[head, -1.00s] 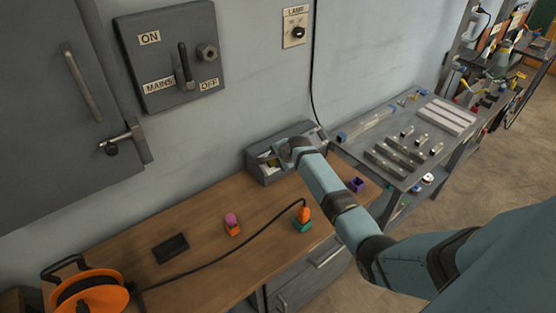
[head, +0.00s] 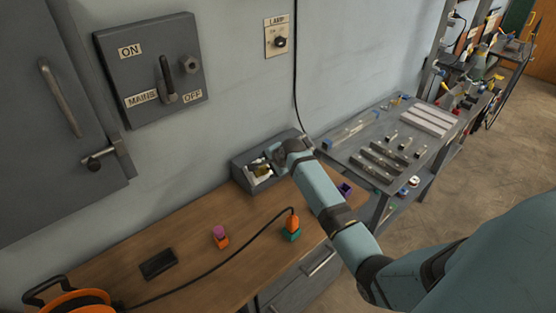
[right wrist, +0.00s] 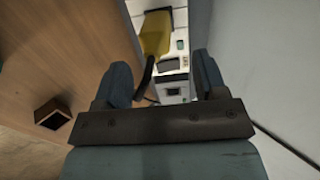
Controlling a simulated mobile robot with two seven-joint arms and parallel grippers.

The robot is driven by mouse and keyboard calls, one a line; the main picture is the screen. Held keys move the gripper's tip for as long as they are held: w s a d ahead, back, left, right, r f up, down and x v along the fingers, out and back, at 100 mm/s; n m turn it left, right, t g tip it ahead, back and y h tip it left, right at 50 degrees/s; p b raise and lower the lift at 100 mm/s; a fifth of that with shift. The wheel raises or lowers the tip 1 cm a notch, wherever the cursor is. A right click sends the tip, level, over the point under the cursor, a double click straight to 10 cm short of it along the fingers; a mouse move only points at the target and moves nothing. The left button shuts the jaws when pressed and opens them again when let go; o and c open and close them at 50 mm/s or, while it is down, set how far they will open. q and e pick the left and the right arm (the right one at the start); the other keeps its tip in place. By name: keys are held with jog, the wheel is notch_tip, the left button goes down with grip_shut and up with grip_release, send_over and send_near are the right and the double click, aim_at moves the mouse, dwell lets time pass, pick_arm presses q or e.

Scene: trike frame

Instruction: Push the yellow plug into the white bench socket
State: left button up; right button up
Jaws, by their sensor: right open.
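The yellow plug (right wrist: 157,35) shows in the right wrist view beyond my open fingers, with a dark cable bending down from it. It stands at a white panel with dark openings, the white bench socket (right wrist: 172,75), inside a grey box. I cannot tell how deep the plug sits. In the head view the grey box (head: 240,176) stands on the bench against the wall, with a little yellow and white inside. My right gripper (head: 272,155) is at the box's right side; in the wrist view its fingers (right wrist: 163,82) are apart with nothing gripped. My left gripper is not in view.
On the wooden bench (head: 185,215) are an orange plug (head: 293,222) on a teal block, a pink-and-orange block (head: 220,237), a black block (head: 158,264) and a purple hollow block (head: 345,189). An orange cable reel (head: 75,303) stands lower left. A metal table (head: 350,155) adjoins.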

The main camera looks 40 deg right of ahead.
jog(key=v, duration=0.8)
jog(key=s+a+f+n+g, duration=0.1)
jog(key=s+a+f+n, duration=0.3)
jog(key=s, duration=0.5)
jog(key=s+a+f+n+g, duration=0.1)
jog(key=s+a+n, duration=0.4)
jog(key=s, duration=0.3)
jog(key=s+a+r+n+g, duration=0.15)
jog(key=s+a+n, duration=0.3)
jog(key=s, duration=0.55)
jog(key=s+a+r+n+g, duration=0.15)
jog(key=s+a+n, duration=0.35)
jog(key=s, duration=0.6)
jog(key=w+a+f+n+t+y, duration=0.1)
jog(key=w+a+f+t, duration=0.1)
jog(key=f, duration=0.4)
jog(key=w+a+f+t+y, duration=0.1)
jog(key=w+a+f+t, duration=0.2)
jog(key=f+t, duration=0.3)
jog(key=shift+w+a+f+n+y, duration=0.2)
jog(key=shift+w+f+n+y, duration=0.15)
jog(key=shift+w+f, duration=0.25)
jog(key=shift+r, duration=0.1)
jog(key=shift+c, duration=0.2)
